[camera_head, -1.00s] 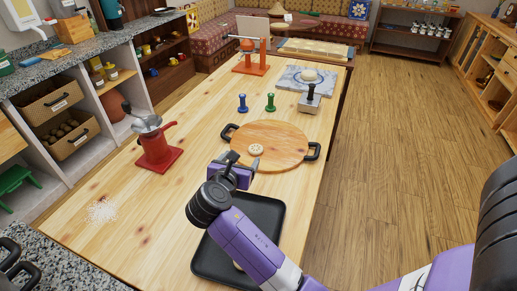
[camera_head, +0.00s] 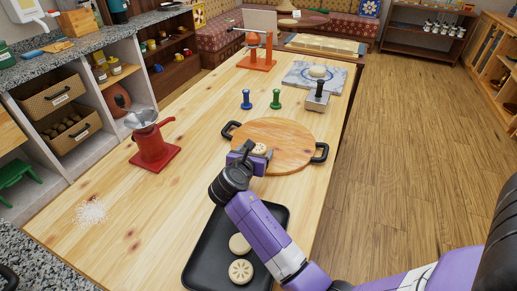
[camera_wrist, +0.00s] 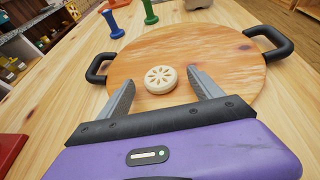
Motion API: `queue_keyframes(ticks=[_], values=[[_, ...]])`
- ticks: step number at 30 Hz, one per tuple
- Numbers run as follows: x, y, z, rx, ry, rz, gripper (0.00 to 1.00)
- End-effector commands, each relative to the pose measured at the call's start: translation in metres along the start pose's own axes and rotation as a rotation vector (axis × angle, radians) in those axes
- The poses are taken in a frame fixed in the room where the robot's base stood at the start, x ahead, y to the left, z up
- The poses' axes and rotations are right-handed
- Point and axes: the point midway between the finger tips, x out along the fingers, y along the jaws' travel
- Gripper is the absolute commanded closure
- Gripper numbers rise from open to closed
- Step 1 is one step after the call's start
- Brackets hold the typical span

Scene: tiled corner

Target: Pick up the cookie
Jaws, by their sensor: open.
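The cookie (camera_wrist: 160,79) is round and pale with a flower pattern on top. It lies on the round wooden board (camera_wrist: 220,60) with black handles. It also shows in the head view (camera_head: 260,149), just beyond my gripper, partly hidden by it. My gripper (camera_wrist: 165,90) is open, with one finger on each side toward the cookie and nothing between them touching it. In the head view my gripper (camera_head: 250,155) is low over the near left edge of the board (camera_head: 285,140).
A black tray (camera_head: 205,262) with two cookies (camera_head: 240,271) lies under my arm. Blue (camera_head: 246,99) and green (camera_head: 275,99) stampers and a metal-based stamper (camera_head: 317,96) stand beyond the board. The table's left front is mostly clear.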

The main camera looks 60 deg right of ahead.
Motion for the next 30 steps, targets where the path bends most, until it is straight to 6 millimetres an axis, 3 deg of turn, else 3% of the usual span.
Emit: queue_keyframes(ticks=[10,20,30], values=[[0.01,0.0001,0.0,0.001,0.0,0.001,0.25],[0.0098,0.0001,-0.0002,0.001,0.0,0.001,0.88],[0.0086,0.0003,0.0027,0.002,-0.001,0.001,0.9]])
